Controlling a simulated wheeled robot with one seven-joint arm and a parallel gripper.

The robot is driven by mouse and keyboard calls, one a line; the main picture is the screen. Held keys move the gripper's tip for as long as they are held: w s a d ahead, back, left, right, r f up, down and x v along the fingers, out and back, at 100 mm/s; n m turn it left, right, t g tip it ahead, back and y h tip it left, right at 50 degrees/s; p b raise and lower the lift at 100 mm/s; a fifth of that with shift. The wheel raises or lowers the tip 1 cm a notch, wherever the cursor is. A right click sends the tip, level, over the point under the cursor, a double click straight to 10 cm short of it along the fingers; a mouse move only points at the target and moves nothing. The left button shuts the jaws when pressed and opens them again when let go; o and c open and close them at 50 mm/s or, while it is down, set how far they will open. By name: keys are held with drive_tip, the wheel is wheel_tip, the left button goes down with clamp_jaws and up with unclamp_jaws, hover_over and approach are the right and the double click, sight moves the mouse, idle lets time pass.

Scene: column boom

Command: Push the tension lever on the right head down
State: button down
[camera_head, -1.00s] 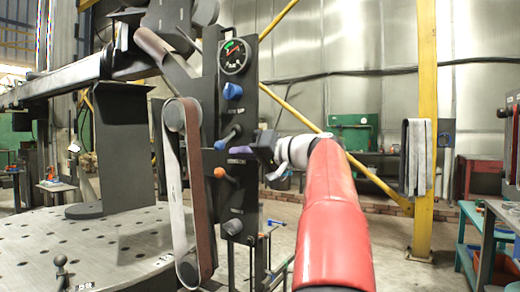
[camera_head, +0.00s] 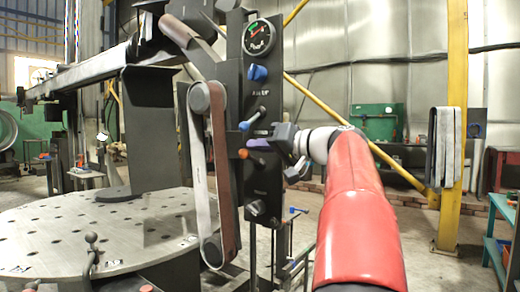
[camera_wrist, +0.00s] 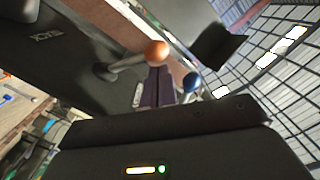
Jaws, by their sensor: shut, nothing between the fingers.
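The dark control panel (camera_head: 262,180) stands beside the belt of the right head. It carries a lever with an orange ball (camera_head: 243,153), angled slightly up toward the ball. Above it is a lever with a blue ball (camera_head: 244,125). My gripper (camera_head: 256,143) is shut and empty, its purple fingers between the two balls, just above the orange lever. In the wrist view the fingers (camera_wrist: 157,88) point at the orange ball (camera_wrist: 157,52), with the blue ball (camera_wrist: 191,83) to their right. Contact with the orange lever cannot be told. A panel word reads like "SLACK".
A gauge (camera_head: 258,37) and a blue knob (camera_head: 257,72) sit higher on the panel, and another knob (camera_head: 255,207) lower. The sanding belt (camera_head: 200,165) runs close left of the panel. A perforated round table (camera_head: 90,235) is at lower left. A yellow post (camera_head: 452,150) stands at right.

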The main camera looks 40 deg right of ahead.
sight(254, 161)
drive_tip(key=shift+f+b, duration=0.2)
drive_tip(key=shift+b, duration=0.15)
drive_tip(key=f+n+b, duration=0.1)
drive_tip(key=b, duration=0.1)
drive_tip(key=a+f+n+b, duration=0.1)
drive_tip(key=n+b, duration=0.1)
drive_tip(key=b, duration=0.1)
drive_tip(key=f+n+b, duration=0.1)
drive_tip(key=b, duration=0.1)
drive_tip(key=shift+s+a+n+b, duration=0.25)
drive_tip(key=shift+a+n+b, duration=0.05)
drive_tip(key=shift+a+b, duration=0.1)
wheel_tip(254, 161, down, 3)
drive_tip(key=n+h+b, duration=0.1)
drive_tip(key=n+b, duration=0.3)
drive_tip(key=b, duration=0.1)
drive_tip(key=shift+s+a+n+b, duration=0.1)
drive_tip(key=shift+a+n+b, duration=0.05)
drive_tip(key=shift+n+b, duration=0.2)
